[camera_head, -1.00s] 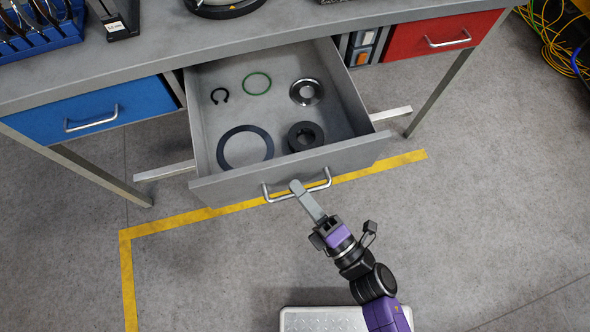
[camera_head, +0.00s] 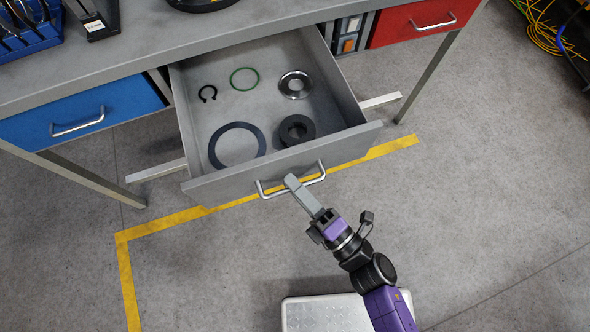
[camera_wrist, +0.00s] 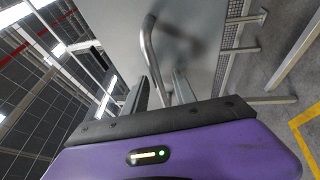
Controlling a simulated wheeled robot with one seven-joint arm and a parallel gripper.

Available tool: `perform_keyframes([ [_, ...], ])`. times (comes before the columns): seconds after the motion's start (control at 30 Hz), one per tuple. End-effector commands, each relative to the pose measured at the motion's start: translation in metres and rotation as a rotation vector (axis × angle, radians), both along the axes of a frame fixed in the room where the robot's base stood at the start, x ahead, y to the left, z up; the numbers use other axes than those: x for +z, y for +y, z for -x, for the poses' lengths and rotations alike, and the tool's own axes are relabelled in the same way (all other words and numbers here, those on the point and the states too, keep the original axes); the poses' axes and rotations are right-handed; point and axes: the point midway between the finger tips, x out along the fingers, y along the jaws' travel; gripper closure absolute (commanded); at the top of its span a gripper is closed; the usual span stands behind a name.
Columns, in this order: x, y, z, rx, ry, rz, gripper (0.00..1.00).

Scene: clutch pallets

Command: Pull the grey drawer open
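The grey drawer (camera_head: 225,186) stands pulled well out from under the workbench in the head view, its inside open to sight. Its silver bar handle (camera_head: 267,191) is on the front face. My gripper (camera_head: 291,182) is at the middle of this handle, with its fingers reaching over the bar. In the wrist view the fingers (camera_wrist: 162,85) lie one on each side of the handle bar (camera_wrist: 147,45), which runs between them. The exact contact is small and partly hidden. In the drawer lie a black clip, a green ring, a metal ring, a dark flat ring and a thick black ring.
A blue drawer (camera_head: 100,112) at the left and a red drawer (camera_head: 395,25) at the right are closed. Bench legs and rails flank the grey drawer. Yellow tape (camera_head: 128,275) marks the floor. The floor in front is clear; yellow cables (camera_head: 545,30) lie far right.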

Motion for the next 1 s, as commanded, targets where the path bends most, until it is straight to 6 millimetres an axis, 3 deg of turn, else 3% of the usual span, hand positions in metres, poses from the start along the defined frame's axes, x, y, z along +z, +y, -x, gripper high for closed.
perform_keyframes([
  [0.5,-0.014,-0.043,0.054,0.000,0.003,0.001,0.68],
  [1.0,-0.014,-0.048,0.059,-0.001,0.001,0.000,0.68],
])
